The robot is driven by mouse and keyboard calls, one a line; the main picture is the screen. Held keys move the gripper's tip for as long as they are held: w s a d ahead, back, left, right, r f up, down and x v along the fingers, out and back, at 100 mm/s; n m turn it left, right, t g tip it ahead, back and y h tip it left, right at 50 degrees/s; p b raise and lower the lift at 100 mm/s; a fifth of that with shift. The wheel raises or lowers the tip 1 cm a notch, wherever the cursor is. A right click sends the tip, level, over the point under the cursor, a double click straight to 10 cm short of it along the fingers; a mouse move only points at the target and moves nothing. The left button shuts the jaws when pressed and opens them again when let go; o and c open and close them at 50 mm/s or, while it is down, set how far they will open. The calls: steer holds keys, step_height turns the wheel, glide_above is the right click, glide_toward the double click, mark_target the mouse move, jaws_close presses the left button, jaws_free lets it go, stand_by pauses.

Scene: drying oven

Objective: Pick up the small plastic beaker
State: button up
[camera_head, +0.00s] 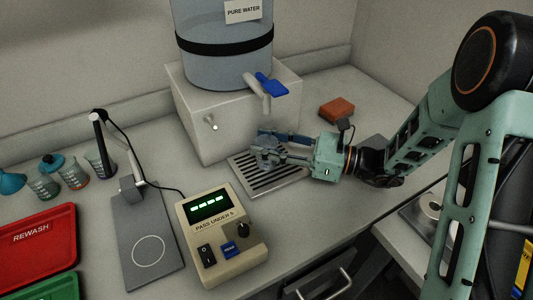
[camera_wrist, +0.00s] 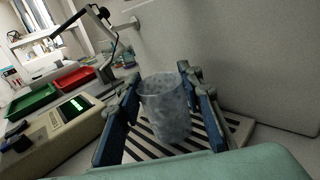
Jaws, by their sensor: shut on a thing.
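The small plastic beaker (camera_wrist: 165,106) is translucent and stands between my gripper's two blue fingers in the wrist view. In the head view the beaker (camera_head: 268,153) is small and partly covered by the fingers. My gripper (camera_head: 272,147) reaches in from the right, above the slotted drip tray (camera_head: 262,184). In the wrist view my gripper (camera_wrist: 165,112) is shut on the beaker, with a finger on each side. The beaker is over the drip tray's slots. I cannot tell whether its base touches the tray.
A pure water tank (camera_head: 222,65) with a blue tap stands on a white box (camera_head: 215,125) behind the tray. A beige meter (camera_head: 222,238), a probe stand (camera_head: 150,250), red and green trays and several small beakers are left. An orange block (camera_head: 337,109) lies behind my gripper.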

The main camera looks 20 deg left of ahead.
steer(key=c, duration=0.4)
steer(key=shift+r, duration=0.1)
